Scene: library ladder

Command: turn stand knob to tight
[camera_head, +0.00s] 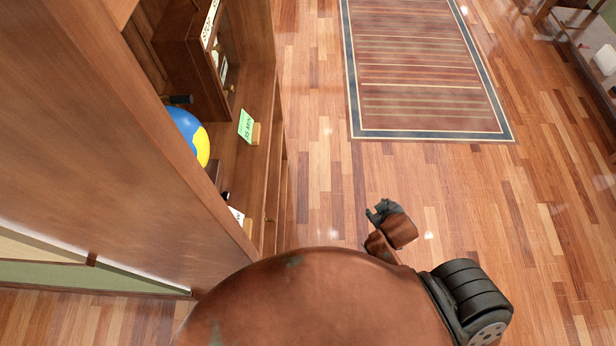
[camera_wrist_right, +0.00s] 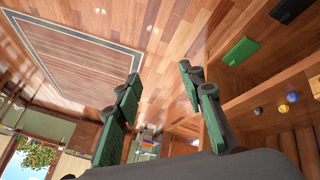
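I cannot make out for sure which thing is the stand knob. A blue and yellow ball (camera_head: 190,135), partly hidden by the shelf's side panel, sits in the bookcase in the head view. A short dark cylinder (camera_head: 180,99) sticks out just above it. My right gripper (camera_wrist_right: 161,77) is open in the right wrist view, with its two green-padded fingers apart and nothing between them. It is over open floor, beside the shelves and apart from them. A small dark arm end of mine (camera_head: 380,211) shows in the head view. My left gripper is not in view.
The wooden bookcase (camera_head: 110,140) fills the left. It holds a wooden case (camera_head: 190,60) and a green label card (camera_head: 246,126). A striped rug (camera_head: 425,70) lies on open floor.

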